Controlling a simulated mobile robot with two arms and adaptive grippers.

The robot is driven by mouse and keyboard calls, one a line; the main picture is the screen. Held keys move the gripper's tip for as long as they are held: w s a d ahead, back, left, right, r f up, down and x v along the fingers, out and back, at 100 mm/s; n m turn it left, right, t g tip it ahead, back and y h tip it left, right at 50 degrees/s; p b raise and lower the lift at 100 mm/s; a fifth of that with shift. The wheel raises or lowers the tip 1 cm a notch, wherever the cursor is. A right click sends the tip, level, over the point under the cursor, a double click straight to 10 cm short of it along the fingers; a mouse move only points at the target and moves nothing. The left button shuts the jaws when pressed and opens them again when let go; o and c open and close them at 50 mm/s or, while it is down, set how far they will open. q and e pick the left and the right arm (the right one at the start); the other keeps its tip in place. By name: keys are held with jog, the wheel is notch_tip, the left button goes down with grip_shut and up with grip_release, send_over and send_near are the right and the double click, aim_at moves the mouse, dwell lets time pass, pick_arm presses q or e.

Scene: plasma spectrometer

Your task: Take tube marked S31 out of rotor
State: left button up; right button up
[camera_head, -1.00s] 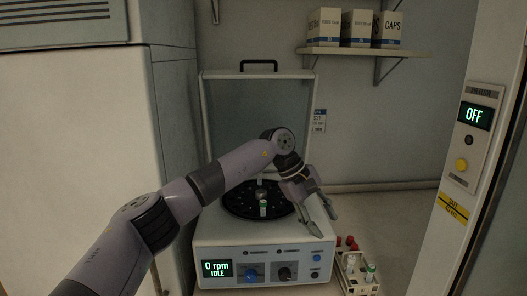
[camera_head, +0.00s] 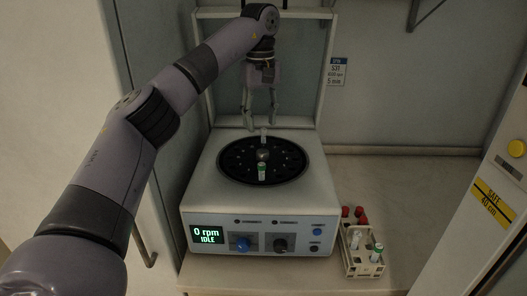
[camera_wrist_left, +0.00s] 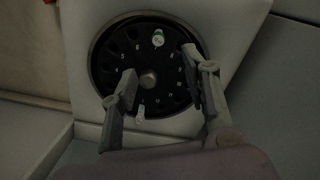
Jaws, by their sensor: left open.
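The black rotor (camera_head: 232,170) sits in the open white centrifuge (camera_head: 200,190). I cannot read S31 on either tube. My left gripper (camera_head: 261,120) is open and empty, pointing down just above the whitish tube; its fingers also show in the left wrist view (camera_wrist_left: 160,65). My right gripper is not in view.
The display (camera_head: 208,235) reads 0 rpm IDLE. A rack (camera_head: 362,266) with tubes stands at the right, with red caps (camera_head: 360,211) behind it. The counter farther right is clear.

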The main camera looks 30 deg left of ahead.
aim_at(262, 165)
pick_arm(q)
jog(key=f, duration=0.2)
jog(key=f+p, duration=0.1)
jog(key=f, duration=0.4)
jog(key=shift+w+a+f, duration=0.1)
jog(key=shift+w+f, duration=0.2)
jog(key=shift+w, duration=0.05)
jog(key=f+p, duration=0.1)
jog(key=f, duration=0.3)
jog(key=shift+s+f, duration=0.15)
jog(key=shift+s, duration=0.05)
notch_tip(262, 165, down, 3)
jog(key=shift+w+r+p, duration=0.1)
jog(key=shift+r+p, duration=0.05)
jog(key=shift+p, duration=0.4)
jog(key=shift+f, duration=0.2)
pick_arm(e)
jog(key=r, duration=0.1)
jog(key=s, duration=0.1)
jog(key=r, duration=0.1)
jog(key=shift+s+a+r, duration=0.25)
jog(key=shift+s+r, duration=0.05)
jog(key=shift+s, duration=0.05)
pick_arm(q)
jog(key=shift+c, duration=0.6)
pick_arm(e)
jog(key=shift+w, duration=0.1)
